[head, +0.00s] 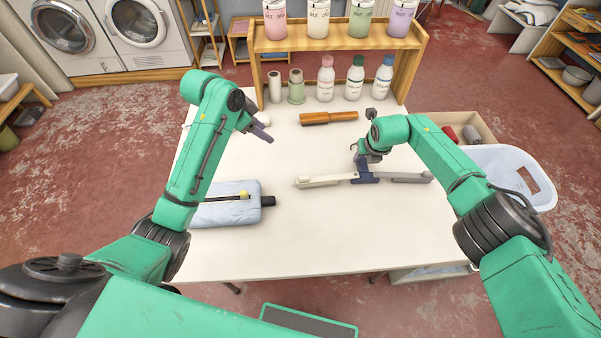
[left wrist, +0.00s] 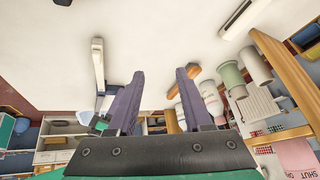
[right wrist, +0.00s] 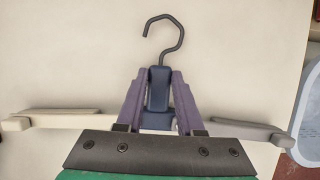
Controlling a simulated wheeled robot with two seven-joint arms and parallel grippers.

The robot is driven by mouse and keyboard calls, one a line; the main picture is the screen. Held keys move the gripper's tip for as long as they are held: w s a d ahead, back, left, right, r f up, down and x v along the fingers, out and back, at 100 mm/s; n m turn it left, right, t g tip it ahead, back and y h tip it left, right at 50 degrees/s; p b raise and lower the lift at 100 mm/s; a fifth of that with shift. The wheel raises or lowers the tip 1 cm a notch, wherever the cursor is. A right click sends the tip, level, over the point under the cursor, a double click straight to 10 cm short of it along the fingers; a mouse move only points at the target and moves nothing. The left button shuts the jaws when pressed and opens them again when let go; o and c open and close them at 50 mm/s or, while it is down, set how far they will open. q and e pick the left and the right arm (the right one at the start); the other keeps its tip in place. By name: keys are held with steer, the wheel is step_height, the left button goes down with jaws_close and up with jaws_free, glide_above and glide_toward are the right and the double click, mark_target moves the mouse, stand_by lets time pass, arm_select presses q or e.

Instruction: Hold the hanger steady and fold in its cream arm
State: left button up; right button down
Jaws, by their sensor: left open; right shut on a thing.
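The hanger lies on the white table with a dark blue hub (head: 366,175), a cream arm (head: 325,181) stretching left and a grey arm (head: 408,178) stretching right. Both arms are spread out. In the right wrist view its dark hook (right wrist: 163,38) points away from the gripper. My right gripper (head: 366,158) is shut on the blue hub (right wrist: 158,88), with a purple finger on each side. My left gripper (head: 262,132) is open and empty, above the table to the left of the hanger. The left wrist view shows the cream arm (left wrist: 99,65) beyond its open fingers (left wrist: 160,75).
An orange-brown brush (head: 328,117) lies behind the hanger. Several bottles (head: 326,78) stand under a wooden shelf (head: 340,45) at the back. A white basket (head: 515,165) is at right. The table's front is clear.

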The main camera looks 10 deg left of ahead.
mark_target(303, 177)
arm_select(q)
steer(key=s+d+r+m+g, duration=0.1)
steer(key=s+d+m+g, duration=0.25)
steer(key=s+d, duration=0.3)
steer(key=shift+m+h, duration=0.3)
steer(key=shift+m, duration=0.15)
steer(key=x, duration=1.2)
steer(key=shift+w+d+r, duration=0.15)
steer(key=shift+w+d, duration=0.15)
jaws_close()
